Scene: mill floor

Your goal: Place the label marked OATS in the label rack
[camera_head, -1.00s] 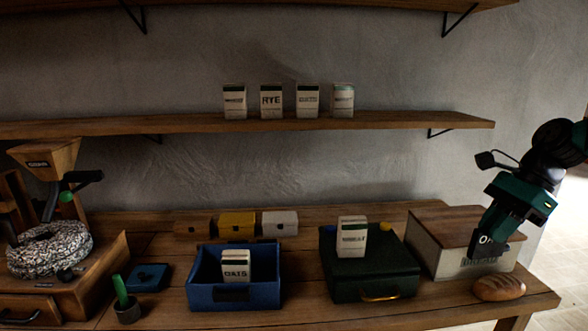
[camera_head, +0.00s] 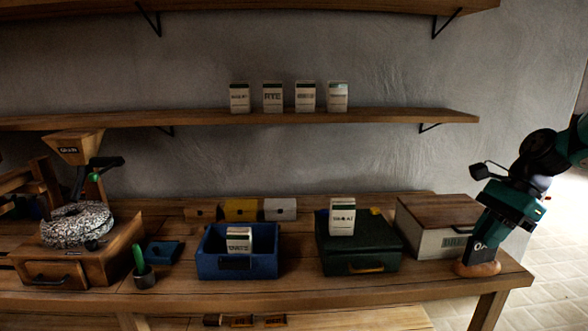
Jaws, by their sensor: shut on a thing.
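My gripper (camera_head: 484,236) is at the right, pointing down, shut on a dark label (camera_head: 480,246) with pale letters. "OA" can be read; the rest is hidden or too small. The label hangs in front of the pale crate with a brown lid and just above or behind a bread loaf (camera_head: 478,269); I cannot tell whether it touches the loaf. I cannot tell for sure which thing is the label rack.
A blue bin (camera_head: 210,267) and a dark green case (camera_head: 335,264) each have a white carton. The lidded crate (camera_head: 425,242) stands by my gripper. Several cartons line the wall shelf (camera_head: 390,116). A grain mill (camera_head: 77,222) stands left. Small blocks show below the bench (camera_head: 330,296).

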